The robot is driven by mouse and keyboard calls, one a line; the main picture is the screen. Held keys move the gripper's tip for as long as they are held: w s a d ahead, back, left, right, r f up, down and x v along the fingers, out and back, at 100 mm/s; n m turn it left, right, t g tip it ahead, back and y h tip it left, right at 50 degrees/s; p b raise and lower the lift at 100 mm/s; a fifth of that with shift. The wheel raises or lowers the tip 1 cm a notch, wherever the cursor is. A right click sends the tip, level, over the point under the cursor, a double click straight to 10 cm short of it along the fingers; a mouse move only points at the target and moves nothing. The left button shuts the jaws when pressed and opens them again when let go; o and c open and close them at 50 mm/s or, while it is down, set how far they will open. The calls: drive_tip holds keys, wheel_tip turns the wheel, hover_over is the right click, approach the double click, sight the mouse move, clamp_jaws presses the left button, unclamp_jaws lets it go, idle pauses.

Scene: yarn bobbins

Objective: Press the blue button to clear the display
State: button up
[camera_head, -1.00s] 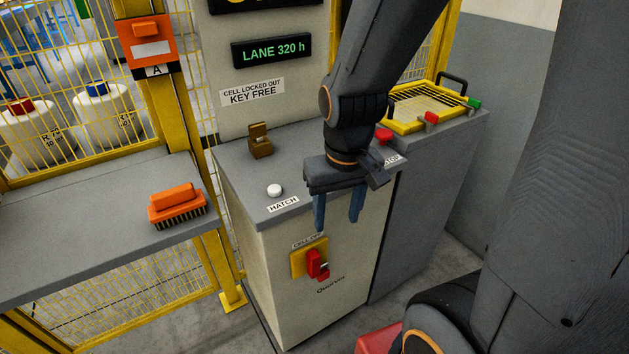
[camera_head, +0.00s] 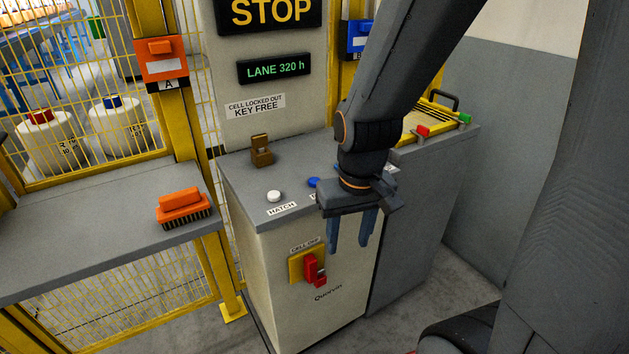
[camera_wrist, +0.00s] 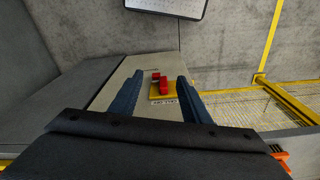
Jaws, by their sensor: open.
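The blue button (camera_head: 313,182) shows on the grey top of the control cabinet, right of the white HATCH button (camera_head: 274,196). Its label is mostly hidden by my gripper. My gripper (camera_head: 348,246) hangs in front of the cabinet's top edge, to the right of and nearer than the blue button, fingers down, open and empty. Above the cabinet, a display (camera_head: 274,68) reads "LANE 320 h" in green, under a larger sign (camera_head: 268,12) reading "STOP". In the wrist view my open fingers (camera_wrist: 155,98) frame the red switch on the cabinet front; the blue button is not seen there.
A red switch on a yellow plate (camera_head: 295,267) sits on the cabinet front. A brown key block (camera_head: 261,151) stands behind the HATCH button. An orange brush (camera_head: 182,205) lies on the left shelf (camera_head: 95,234). Yellow mesh fencing stands behind.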

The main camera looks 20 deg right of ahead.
clamp_jaws()
idle(1.5)
